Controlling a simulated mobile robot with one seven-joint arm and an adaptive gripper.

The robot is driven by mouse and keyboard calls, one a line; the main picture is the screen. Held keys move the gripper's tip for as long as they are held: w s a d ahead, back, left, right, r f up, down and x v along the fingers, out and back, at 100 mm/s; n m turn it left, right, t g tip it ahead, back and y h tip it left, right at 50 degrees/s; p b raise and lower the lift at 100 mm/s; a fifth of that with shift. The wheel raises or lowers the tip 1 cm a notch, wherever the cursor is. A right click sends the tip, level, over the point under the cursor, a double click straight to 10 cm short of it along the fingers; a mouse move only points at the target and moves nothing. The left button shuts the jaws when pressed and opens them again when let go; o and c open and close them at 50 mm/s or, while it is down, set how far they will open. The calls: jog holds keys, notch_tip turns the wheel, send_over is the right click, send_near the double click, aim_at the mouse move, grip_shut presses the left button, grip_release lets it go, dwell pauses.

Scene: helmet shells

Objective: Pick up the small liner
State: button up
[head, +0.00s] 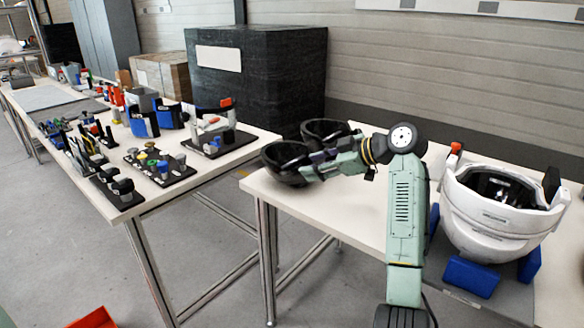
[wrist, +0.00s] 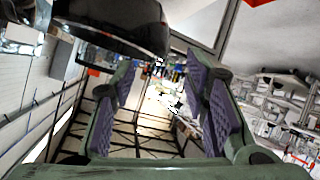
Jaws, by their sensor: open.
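Two black bowl-shaped liners sit at the left end of the near table. My gripper (head: 304,168) is at the right side of the front liner, low over the table. In the wrist view my gripper (wrist: 165,85) has its purple-padded fingers apart, with nothing between them. A dark glossy shell (wrist: 115,22) fills the upper left there, beyond the fingers. I cannot tell whether a finger touches a liner.
A white helmet shell (head: 490,235) with blue supports (head: 470,277) stands at the right of the near table (head: 262,187). Another table (head: 215,165) at the left holds tools and parts on black boards. A gap separates the tables. A dark wrapped crate (head: 260,80) stands behind.

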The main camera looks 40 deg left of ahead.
aim_at(298, 169)
jog(key=p+x, duration=0.2)
jog(key=x, duration=0.6)
jog(key=shift+s+a+p, duration=0.1)
jog(key=shift+s+p, duration=0.05)
jog(key=shift+p, duration=0.25)
jog(key=shift+a+f, duration=0.3)
jog(key=shift+f, duration=0.05)
grip_shut()
jog(key=shift+r, duration=0.1)
